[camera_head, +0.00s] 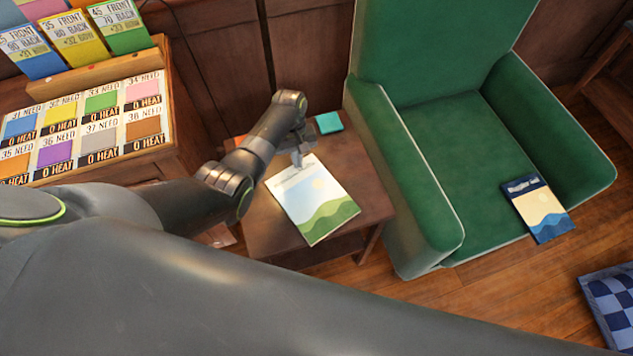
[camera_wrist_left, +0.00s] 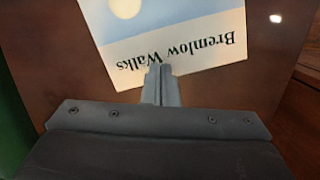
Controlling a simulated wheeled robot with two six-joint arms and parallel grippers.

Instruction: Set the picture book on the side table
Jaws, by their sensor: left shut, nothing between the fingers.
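A book with a pale cover, green hills and a sun (camera_head: 318,205) lies flat on the brown wooden side table (camera_head: 262,232). In the left wrist view this book (camera_wrist_left: 185,25) reads "Bremlow Walks". My left gripper (camera_head: 297,160) is shut and empty at the book's title edge; its closed fingertips (camera_wrist_left: 158,72) overlap that edge in the wrist view. I cannot tell whether they touch the cover. A second book, navy with a sandy and blue landscape (camera_head: 539,210), lies on the green armchair's seat. My right gripper is not in view.
A small teal object (camera_head: 328,122) sits at the table's back edge. The green armchair (camera_head: 450,130) stands close on the right. A wooden stand of coloured cards (camera_head: 90,125) is on the left. A blue checked item (camera_head: 612,300) is at lower right.

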